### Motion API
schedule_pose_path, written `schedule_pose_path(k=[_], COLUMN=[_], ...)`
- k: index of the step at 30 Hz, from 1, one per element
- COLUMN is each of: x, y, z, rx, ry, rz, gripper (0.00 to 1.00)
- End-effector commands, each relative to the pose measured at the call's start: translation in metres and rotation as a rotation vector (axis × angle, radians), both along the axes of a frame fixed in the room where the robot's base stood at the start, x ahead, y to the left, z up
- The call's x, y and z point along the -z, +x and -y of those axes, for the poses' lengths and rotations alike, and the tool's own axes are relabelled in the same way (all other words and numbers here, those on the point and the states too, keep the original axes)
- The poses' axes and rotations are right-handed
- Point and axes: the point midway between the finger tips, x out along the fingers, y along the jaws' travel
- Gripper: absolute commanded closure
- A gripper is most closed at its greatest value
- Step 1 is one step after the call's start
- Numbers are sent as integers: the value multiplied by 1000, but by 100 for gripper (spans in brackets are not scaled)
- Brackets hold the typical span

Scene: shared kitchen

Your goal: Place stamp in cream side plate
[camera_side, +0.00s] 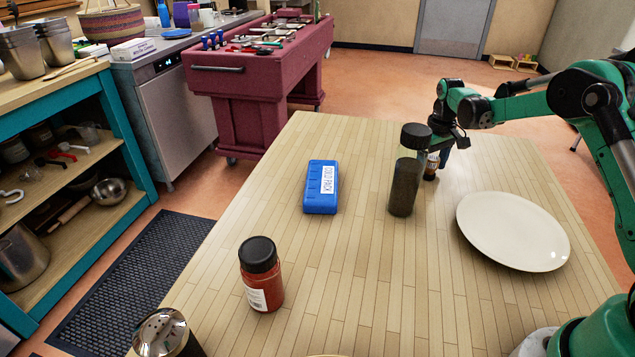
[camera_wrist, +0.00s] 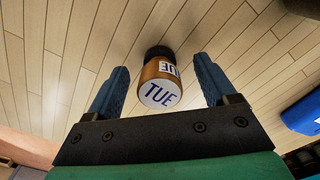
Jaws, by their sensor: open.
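The stamp (camera_wrist: 159,84) stands on the table between my fingers in the wrist view, with a brown body, a dark base and a white top marked TUE. In the side view the stamp (camera_side: 432,167) is partly hidden behind the tall jar and by my gripper. My gripper (camera_wrist: 161,68) is open, with a blue finger on each side of the stamp and a visible gap to each. In the side view my gripper (camera_side: 440,160) is low over the table's far right part. The cream side plate (camera_side: 513,231) lies empty at the right, nearer the camera than the stamp.
A tall dark-lidded jar (camera_side: 405,172) stands just left of my gripper. A blue cold pack (camera_side: 318,187) lies further left; it also shows at the right edge of the wrist view (camera_wrist: 304,113). A red black-lidded jar (camera_side: 261,275) and a metal-topped shaker (camera_side: 164,334) stand near the front.

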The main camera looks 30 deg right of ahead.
Motion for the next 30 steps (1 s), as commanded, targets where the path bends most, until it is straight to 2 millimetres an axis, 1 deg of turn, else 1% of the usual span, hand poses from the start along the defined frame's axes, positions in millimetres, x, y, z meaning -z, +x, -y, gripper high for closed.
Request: schedule_pose_path(k=[1,3,10,11,12,14,15,17,18,19,27,30], x=[5,8,9,9,9,9,9,9,9,9,8,5], y=[0,0,0,0,0,0,0,0,0,0,0,0], z=[0,0,0,0,0,0,0,0,0,0,0,0], rx=[0,0,0,1,1,1,1,1,1,1,0,0], ry=[0,0,0,0,0,0,0,0,0,1,1,0], rz=[0,0,0,0,0,0,0,0,0,0,0,0], gripper=[22,22,22,25,36,53,64,81,93,100,100,100])
